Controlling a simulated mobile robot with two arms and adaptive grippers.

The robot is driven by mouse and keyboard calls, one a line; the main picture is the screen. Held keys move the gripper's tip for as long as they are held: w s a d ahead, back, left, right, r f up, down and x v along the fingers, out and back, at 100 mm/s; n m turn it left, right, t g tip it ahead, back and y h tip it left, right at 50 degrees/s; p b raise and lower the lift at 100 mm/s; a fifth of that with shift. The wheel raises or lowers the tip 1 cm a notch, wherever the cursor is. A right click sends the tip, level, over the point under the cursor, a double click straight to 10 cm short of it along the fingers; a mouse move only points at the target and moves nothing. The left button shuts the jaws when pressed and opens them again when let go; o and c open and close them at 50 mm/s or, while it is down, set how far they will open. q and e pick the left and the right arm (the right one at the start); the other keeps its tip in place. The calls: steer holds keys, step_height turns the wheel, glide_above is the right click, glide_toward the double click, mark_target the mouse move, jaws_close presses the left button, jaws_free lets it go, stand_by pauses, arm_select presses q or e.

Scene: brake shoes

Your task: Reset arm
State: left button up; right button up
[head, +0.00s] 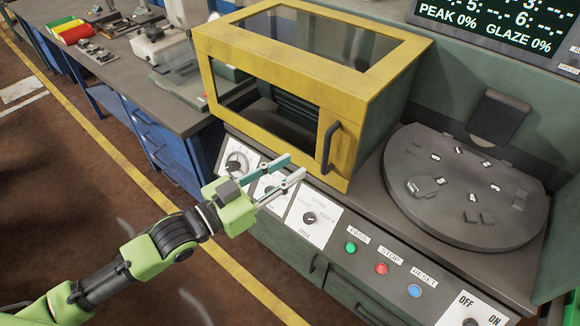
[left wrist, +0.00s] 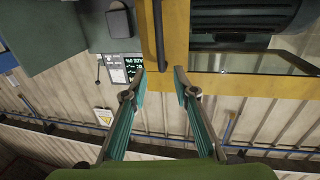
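My left gripper (head: 296,165) reaches in from the left over the control panel, in front of the yellow-framed cabinet (head: 370,82). Its two fingers are apart with nothing between them; the left wrist view also shows the open fingertips (left wrist: 160,76). The tips look close to the cabinet's dark door handle (head: 331,148), which also shows in the left wrist view (left wrist: 158,35). I cannot tell whether they touch anything. A blue button (head: 414,291) labelled RESET sits at the panel's lower right. My right gripper is not in view.
A round dark plate (head: 505,220) with numbered marks lies right of the cabinet. The panel has a knob (head: 309,218), a green button (head: 351,247) and a red button (head: 382,268). A cluttered bench (head: 165,112) stands at left. Open floor (head: 50,180) lies in front of it.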

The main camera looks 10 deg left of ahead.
arm_select(q)
steer(key=w+a+f+n+g+y, duration=0.1)
steer(key=a+f+n+y, duration=0.3)
steer(key=f, duration=0.7)
steer(key=a+f+m+y, duration=0.1)
steer(key=a+f+y, duration=0.1)
steer(key=a+f, duration=0.65)
steer(key=w+a+f+n+g+y, duration=0.1)
steer(key=a+f+n+y, duration=0.15)
steer(key=f, duration=1.15)
steer(key=s+a+f+g+y, duration=0.2)
steer(key=s+a+f+g, duration=0.1)
steer(key=s+f, duration=0.8)
steer(key=s+a+f+g+y, duration=0.2)
steer(key=s+f, duration=0.9)
steer(key=s, duration=0.1)
steer(key=s+d+f+g, duration=0.1)
steer(key=s+f+g, duration=0.1)
steer(key=s, duration=0.8)
steer(key=s+d+f+n+g, duration=0.1)
steer(key=s+f, duration=0.4)
steer(key=s, duration=0.6)
steer(key=shift+s+f+g, duration=0.3)
steer(key=shift+g, duration=0.6)
steer(key=shift+w, duration=0.1)
